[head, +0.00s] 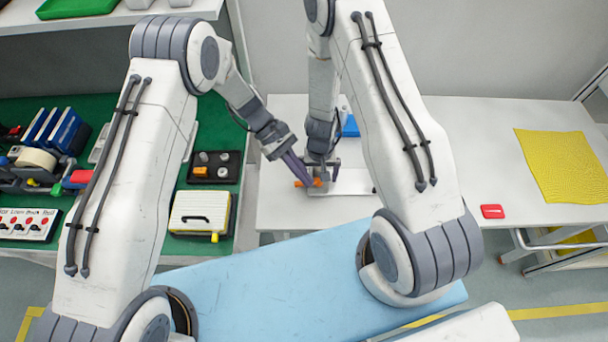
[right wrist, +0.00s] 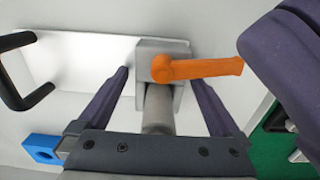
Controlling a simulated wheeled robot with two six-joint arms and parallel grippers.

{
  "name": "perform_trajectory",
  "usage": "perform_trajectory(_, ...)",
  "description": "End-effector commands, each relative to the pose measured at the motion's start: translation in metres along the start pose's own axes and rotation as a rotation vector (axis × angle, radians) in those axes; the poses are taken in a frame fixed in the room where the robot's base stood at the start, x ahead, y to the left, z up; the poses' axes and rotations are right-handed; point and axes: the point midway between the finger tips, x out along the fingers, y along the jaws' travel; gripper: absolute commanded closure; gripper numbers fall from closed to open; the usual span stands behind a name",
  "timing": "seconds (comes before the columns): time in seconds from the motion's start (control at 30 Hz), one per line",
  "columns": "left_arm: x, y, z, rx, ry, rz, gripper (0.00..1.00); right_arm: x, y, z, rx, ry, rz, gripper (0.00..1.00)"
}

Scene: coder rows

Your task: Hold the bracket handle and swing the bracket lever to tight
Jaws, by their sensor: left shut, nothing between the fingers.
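The bracket is a pale plate (head: 352,182) on the white table, with a grey clamp block (right wrist: 158,62) and an orange lever (right wrist: 205,68). The lever points right in the right wrist view; a bit of orange also shows in the head view. The black bracket handle (right wrist: 22,75) stands at the plate's left in the right wrist view. My right gripper (right wrist: 165,92) is open, its fingers on either side of the grey block and post with gaps visible. My left gripper (head: 303,177) is shut and empty, close by the lever's free end; its dark fingers fill the wrist view's right edge.
A blue block with a hole (right wrist: 42,149) lies on the table behind the bracket. A red piece (head: 492,211) and a yellow cloth (head: 566,165) lie to the right. A green bench (head: 190,160) with a dark tray (head: 214,167) and a white-yellow case (head: 200,212) is left.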

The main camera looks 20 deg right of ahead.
Motion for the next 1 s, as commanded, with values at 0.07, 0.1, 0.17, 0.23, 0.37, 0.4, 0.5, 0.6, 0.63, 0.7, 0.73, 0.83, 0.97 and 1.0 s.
perform_trajectory(0.07,0.000,0.000,0.000,0.000,0.000,0.000,1.00,0.000,0.000,0.000,0.000,-0.001,0.000,0.00)
perform_trajectory(0.1,0.000,0.000,0.000,0.000,0.000,0.000,1.00,0.000,0.000,0.000,-0.001,-0.001,0.000,0.00)
perform_trajectory(0.17,0.000,0.000,0.001,0.000,0.000,0.000,1.00,-0.001,0.000,0.000,-0.001,-0.001,0.000,0.00)
perform_trajectory(0.23,-0.002,0.000,0.002,0.000,0.000,0.000,1.00,-0.003,0.000,0.000,-0.001,-0.001,0.000,0.00)
perform_trajectory(0.37,-0.007,0.000,0.009,0.000,0.000,0.000,1.00,-0.011,0.000,0.000,-0.001,-0.001,0.000,0.00)
perform_trajectory(0.4,-0.009,0.000,0.012,0.000,0.000,0.000,1.00,-0.015,0.000,0.000,-0.001,-0.001,0.000,0.00)
perform_trajectory(0.5,-0.017,0.000,0.021,0.000,0.000,0.000,1.00,-0.028,0.000,0.000,-0.001,-0.001,0.000,0.00)
perform_trajectory(0.6,-0.026,0.000,0.033,0.000,0.000,0.000,1.00,-0.042,0.000,0.000,-0.001,-0.001,0.000,0.00)
perform_trajectory(0.63,-0.029,0.000,0.037,0.000,0.000,0.000,1.00,-0.047,0.000,0.000,-0.001,-0.001,0.000,0.00)
perform_trajectory(0.7,-0.036,0.000,0.046,0.000,0.000,0.000,1.00,-0.059,0.000,0.000,-0.001,-0.001,0.000,0.00)
perform_trajectory(0.73,-0.039,0.000,0.050,0.000,0.000,0.000,1.00,-0.063,0.000,0.000,-0.001,-0.001,0.000,0.00)
perform_trajectory(0.83,-0.049,0.000,0.062,0.000,0.000,0.000,1.00,-0.079,0.000,0.000,-0.001,0.000,0.000,0.00)
perform_trajectory(0.97,-0.060,0.000,0.075,0.000,0.000,0.000,1.00,-0.096,0.000,0.000,0.000,0.000,0.000,0.00)
perform_trajectory(1.0,-0.062,0.000,0.078,0.000,0.000,0.000,1.00,-0.099,0.000,0.000,0.000,0.000,0.000,0.00)
